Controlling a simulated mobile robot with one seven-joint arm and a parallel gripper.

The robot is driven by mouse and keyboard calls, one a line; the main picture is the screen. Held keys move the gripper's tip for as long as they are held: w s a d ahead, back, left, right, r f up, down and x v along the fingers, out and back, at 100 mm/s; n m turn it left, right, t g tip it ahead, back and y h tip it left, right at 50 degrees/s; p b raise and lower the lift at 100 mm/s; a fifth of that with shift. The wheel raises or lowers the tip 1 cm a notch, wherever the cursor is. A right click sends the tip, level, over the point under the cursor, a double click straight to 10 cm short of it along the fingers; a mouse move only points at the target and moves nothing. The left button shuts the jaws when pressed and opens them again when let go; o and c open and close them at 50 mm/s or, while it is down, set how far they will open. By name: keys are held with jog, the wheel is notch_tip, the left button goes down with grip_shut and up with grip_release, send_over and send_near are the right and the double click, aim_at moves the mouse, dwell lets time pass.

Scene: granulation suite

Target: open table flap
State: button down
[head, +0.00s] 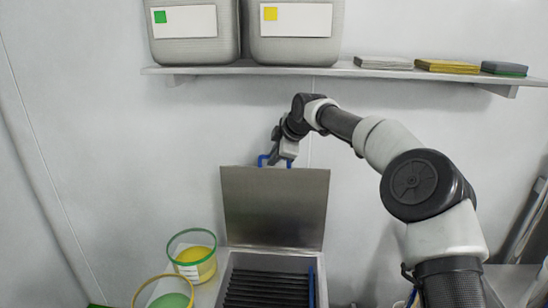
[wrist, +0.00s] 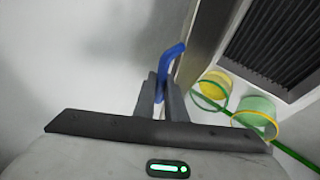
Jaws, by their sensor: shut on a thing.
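The table flap (head: 275,207) is a grey metal panel standing raised, close to upright, at the back of an opening with dark slats (head: 266,289). A blue handle (head: 263,160) is at the flap's top edge. My gripper (head: 280,160) is at that edge, its fingers partly hidden by my wrist. In the wrist view my gripper (wrist: 162,98) is shut on the blue handle (wrist: 170,65). The flap shows there edge-on as a grey strip (wrist: 203,40), with the slats (wrist: 270,40) beyond it.
Two tubs, one yellow (head: 197,262) and one green (head: 168,298), stand left of the opening. A wall shelf (head: 340,70) above my gripper carries two large canisters (head: 195,45) and several flat pads (head: 447,66). The wall behind the flap is close.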

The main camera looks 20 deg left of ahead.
jog(key=shift+s+d+f, duration=0.1)
jog(key=shift+f, duration=0.5)
jog(key=c, duration=1.8)
grip_release()
jog(key=b+v, duration=0.1)
jog(key=v, duration=0.5)
jog(key=b+v, duration=0.1)
jog(key=v, duration=0.5)
jog(key=b+v, duration=0.1)
jog(key=v, duration=0.5)
jog(key=shift+w+a+r, duration=0.2)
jog(key=shift+w+r, duration=0.05)
jog(key=shift+r, duration=0.25)
jog(key=shift+c, duration=0.3)
